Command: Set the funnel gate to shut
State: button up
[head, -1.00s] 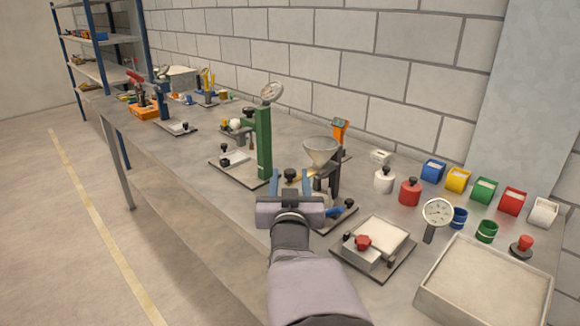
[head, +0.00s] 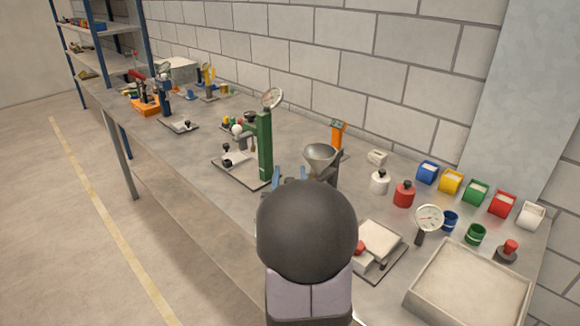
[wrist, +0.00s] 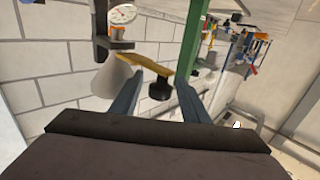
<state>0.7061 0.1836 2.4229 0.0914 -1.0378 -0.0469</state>
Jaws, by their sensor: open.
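The grey funnel (head: 320,153) sits in its dark stand (head: 331,172) near the middle of the bench. In the wrist view, the pale funnel (wrist: 113,78) is at left of centre. A yellow gate plate (wrist: 148,65) juts out beside it, with a black knob (wrist: 160,90) on it. My gripper (wrist: 161,84) is open, its two blue fingers on either side of the knob in the picture; contact cannot be told. In the head view my gripper (head: 289,175) is beside the funnel stand, and my wrist hides the gate and the stand's base.
A green post (head: 264,145) with a dial stands close on the left, and an orange-topped post (head: 337,133) behind the funnel. To the right are a white jar (head: 379,182), a red jar (head: 403,194), a small pad fixture (head: 379,238) and a sand tray (head: 470,285).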

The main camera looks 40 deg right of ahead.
jog(key=shift+x, duration=0.85)
jog(key=shift+c, duration=0.4)
grip_shut()
jog(key=shift+d+b, duration=0.65)
jog(key=shift+d, duration=0.65)
jog(key=shift+o, duration=0.4)
grip_release()
jog(key=shift+a, duration=0.1)
jog(key=shift+s, duration=0.15)
